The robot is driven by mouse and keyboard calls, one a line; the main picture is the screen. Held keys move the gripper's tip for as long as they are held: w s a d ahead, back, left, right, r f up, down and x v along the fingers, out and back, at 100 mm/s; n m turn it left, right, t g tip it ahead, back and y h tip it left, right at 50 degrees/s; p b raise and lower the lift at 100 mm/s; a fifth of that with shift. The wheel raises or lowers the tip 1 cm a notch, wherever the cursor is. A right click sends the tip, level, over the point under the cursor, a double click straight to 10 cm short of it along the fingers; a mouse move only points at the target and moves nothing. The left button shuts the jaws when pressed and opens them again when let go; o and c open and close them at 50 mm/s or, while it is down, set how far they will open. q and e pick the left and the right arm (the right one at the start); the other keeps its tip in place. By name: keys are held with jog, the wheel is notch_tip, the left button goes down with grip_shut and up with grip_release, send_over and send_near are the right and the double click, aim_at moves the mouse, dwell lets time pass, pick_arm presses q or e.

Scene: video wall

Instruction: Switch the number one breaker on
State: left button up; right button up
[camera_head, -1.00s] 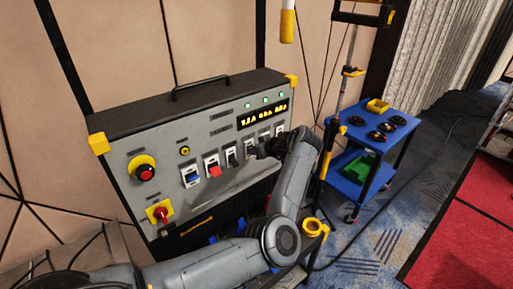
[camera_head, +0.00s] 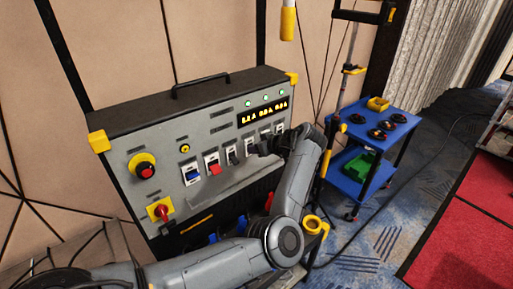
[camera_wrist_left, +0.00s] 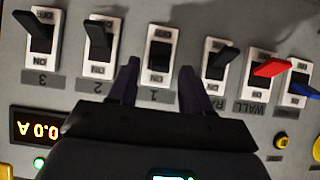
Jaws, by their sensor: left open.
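The number one breaker (camera_wrist_left: 160,55) is a white plate with a dark lever, upside down in the left wrist view, with its 1 label below. Its OFF mark shows uncovered, unlike on its neighbours, whose black levers point to OFF. The lever's exact angle is hard to tell. My left gripper (camera_wrist_left: 160,68) is open, its two fingers on either side of this breaker's lower part. I cannot tell whether they touch it. In the head view the dark gripper (camera_head: 266,147) is at the panel and partly covers the breakers there.
Breakers 2 (camera_wrist_left: 98,40) and 3 (camera_wrist_left: 41,38) and the rack breaker (camera_wrist_left: 218,64) flank it closely. The red wall lever (camera_wrist_left: 271,68) sticks out further along. The grey panel (camera_head: 215,195) has a yellow-lit display (camera_head: 263,113). A blue cart (camera_head: 370,132) stands to the right.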

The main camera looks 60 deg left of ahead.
pick_arm(q)
jog(key=v, duration=0.9)
jog(key=shift+r, duration=0.15)
jog(key=shift+d, duration=0.1)
jog(key=a+f+t+y, duration=0.1)
jog(key=a+f+t, duration=0.2)
jog(key=a+f, duration=0.2)
jog(key=s+d+f+m+t+h, duration=0.35)
jog(key=d+f+m, duration=0.35)
jog(key=d, duration=0.4)
jog(key=s+d+f+m+t+h, duration=0.35)
jog(key=d+f+m+h, duration=0.2)
jog(key=d+m, duration=0.4)
jog(key=s+d+f+m+g+h, duration=0.2)
jog(key=s+d+f+g, duration=0.15)
jog(key=s+d, duration=0.65)
jog(key=s+d+f+m+g+h, duration=0.1)
jog(key=s+d+f+m+g, duration=0.2)
jog(key=s+d, duration=0.7)
notch_tip(320, 180, up, 27)
jog(key=s+a+t+p, duration=0.1)
jog(key=s+p, duration=0.1)
jog(key=p, duration=2.6)
jog(key=shift+a+r, duration=0.15)
jog(key=shift+r, duration=0.05)
